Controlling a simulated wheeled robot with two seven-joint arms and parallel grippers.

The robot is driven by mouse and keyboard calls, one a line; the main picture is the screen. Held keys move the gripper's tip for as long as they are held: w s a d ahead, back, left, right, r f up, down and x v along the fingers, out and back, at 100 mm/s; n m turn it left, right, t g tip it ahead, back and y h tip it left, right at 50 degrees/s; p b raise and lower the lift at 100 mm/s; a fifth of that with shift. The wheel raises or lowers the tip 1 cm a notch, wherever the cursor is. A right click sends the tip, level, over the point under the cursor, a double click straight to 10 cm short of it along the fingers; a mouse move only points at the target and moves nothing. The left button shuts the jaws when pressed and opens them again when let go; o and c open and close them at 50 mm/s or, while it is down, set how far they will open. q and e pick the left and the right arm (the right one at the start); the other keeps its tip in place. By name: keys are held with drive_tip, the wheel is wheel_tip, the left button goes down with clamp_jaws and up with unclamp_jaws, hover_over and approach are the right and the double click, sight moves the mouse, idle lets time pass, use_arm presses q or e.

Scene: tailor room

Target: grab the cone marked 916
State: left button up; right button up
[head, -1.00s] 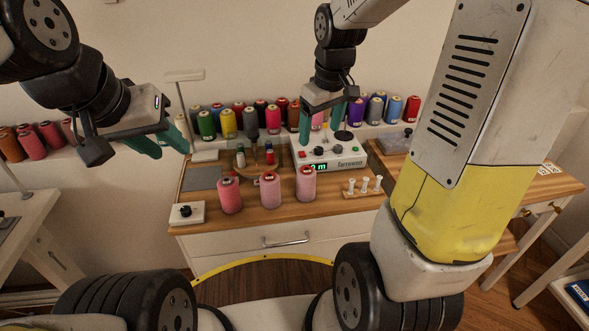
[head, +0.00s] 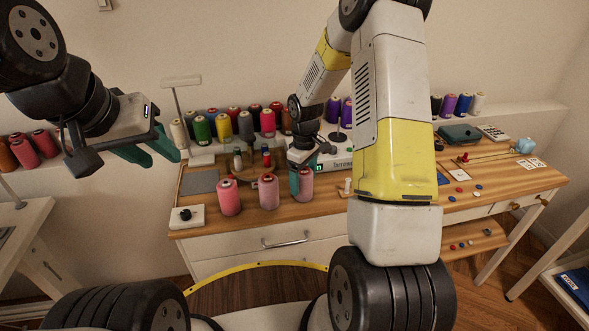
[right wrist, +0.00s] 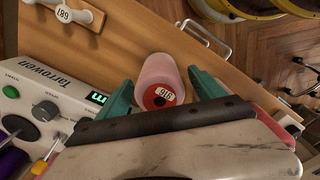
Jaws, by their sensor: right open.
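Three pink thread cones stand in a row near the table's front edge: a left cone (head: 229,198), a middle cone (head: 268,191) and a right cone (head: 306,184). In the right wrist view the right cone (right wrist: 158,72) stands between my fingers; the label on its red top appears to read 916. My right gripper (right wrist: 160,84) is open, one green finger on each side of the cone. In the head view my right gripper (head: 300,181) partly covers this cone. My left gripper (head: 150,155) is open and empty, above and left of the table.
The Tarrowen device (right wrist: 45,112) stands close behind the right cone. A white peg holder (right wrist: 72,15) is beside it on the wooden table (head: 205,220). Several coloured cones line the wall shelf.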

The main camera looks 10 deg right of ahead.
wheel_tip(320, 180, down, 2)
drive_tip(key=shift+f, duration=0.1)
drive_tip(key=c, duration=1.6)
